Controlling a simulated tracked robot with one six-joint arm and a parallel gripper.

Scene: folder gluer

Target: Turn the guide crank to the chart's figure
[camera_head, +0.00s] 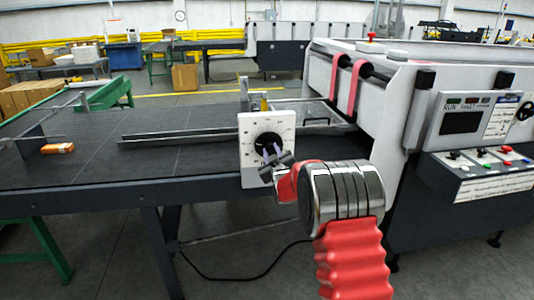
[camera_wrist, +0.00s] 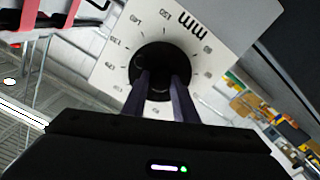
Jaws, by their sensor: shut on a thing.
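The guide crank is a black round knob (camera_head: 268,143) on a white dial plate (camera_head: 252,178) at the front edge of the dark table. In the wrist view the knob (camera_wrist: 160,65) sits in the middle of the plate (camera_wrist: 232,22), ringed by numbers and marked "mm". My gripper (camera_head: 270,151) is at the knob in the head view. In the wrist view its two dark fingers (camera_wrist: 160,90) are shut on the knob's lower part. The knob's pointer is hidden or too small to read. A small chart (camera_head: 502,115) is on the machine's panel at right; its figures are too small to read.
The grey machine with its control panel (camera_head: 466,115) and button box (camera_head: 488,172) stands right of my arm. A long guide rail (camera_head: 190,135) crosses the table. An orange box (camera_head: 58,148) lies at the table's left. A black cable (camera_head: 245,279) lies on the floor.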

